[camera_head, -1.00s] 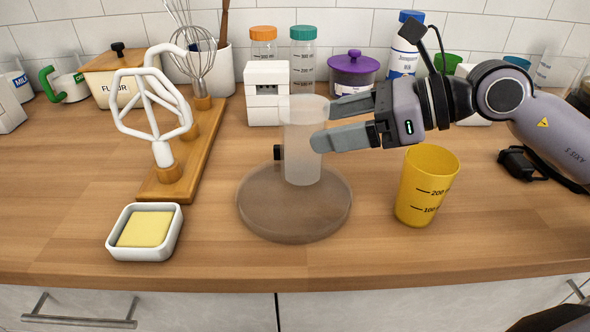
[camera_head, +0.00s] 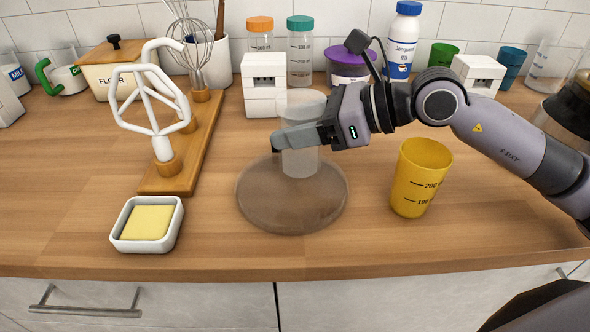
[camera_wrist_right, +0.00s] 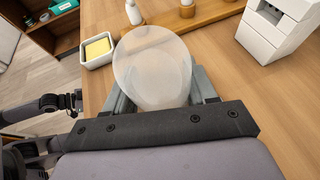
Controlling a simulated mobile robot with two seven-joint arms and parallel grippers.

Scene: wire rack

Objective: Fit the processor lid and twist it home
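The processor lid (camera_head: 290,212) is a translucent greyish disc lying flat on the counter, with a frosted upright feed tube (camera_head: 300,163) rising from it. My right gripper (camera_head: 285,140) reaches in from the right at tube height, one finger crossing in front of the tube. In the right wrist view the tube's round top (camera_wrist_right: 155,60) sits between the two fingers and partly covers them. Whether both fingers press on the tube is hidden. Dark arm parts at the left of the wrist view look like my left arm; its fingers are unclear. I see no processor bowl.
A yellow measuring cup (camera_head: 422,180) stands close right of the lid, under my right arm. A butter dish (camera_head: 170,232) is front left. A wooden stand (camera_head: 155,186) with white beater and whisk is left. White blocks (camera_head: 263,105), jars and bottles line the back.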

